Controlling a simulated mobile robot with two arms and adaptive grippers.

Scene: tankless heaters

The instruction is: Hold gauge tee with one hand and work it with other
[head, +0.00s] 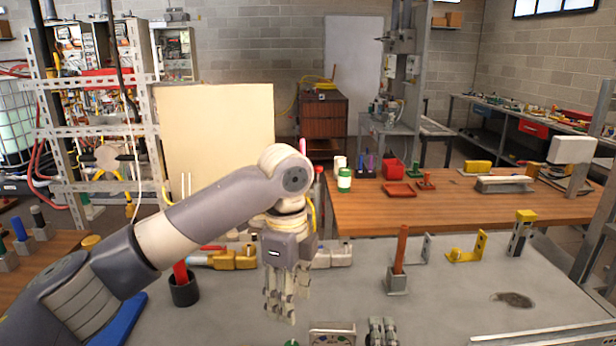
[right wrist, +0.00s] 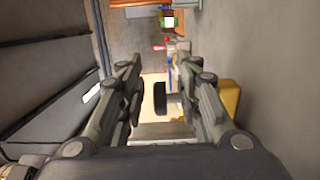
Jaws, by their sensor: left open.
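My left gripper (head: 281,302) hangs over the grey bench, open, with its fingers pointing down. I see nothing between them. My right gripper (head: 382,332) shows only in part at the bottom edge of the head view. In the right wrist view its fingers (right wrist: 157,92) stand apart, with a dark rounded piece (right wrist: 159,98) in the gap; I cannot tell whether they touch it. I cannot identify the gauge tee with certainty. A small framed panel with round faces (head: 332,336) is cut off at the bottom, just left of my right gripper.
The grey bench (head: 440,290) holds yellow fittings (head: 235,260), a black cup (head: 184,291) with a red handle, a brown upright stick in a block (head: 400,262), and yellow brackets (head: 468,250). A wooden table (head: 450,208) stands behind. The bench's right middle is mostly clear.

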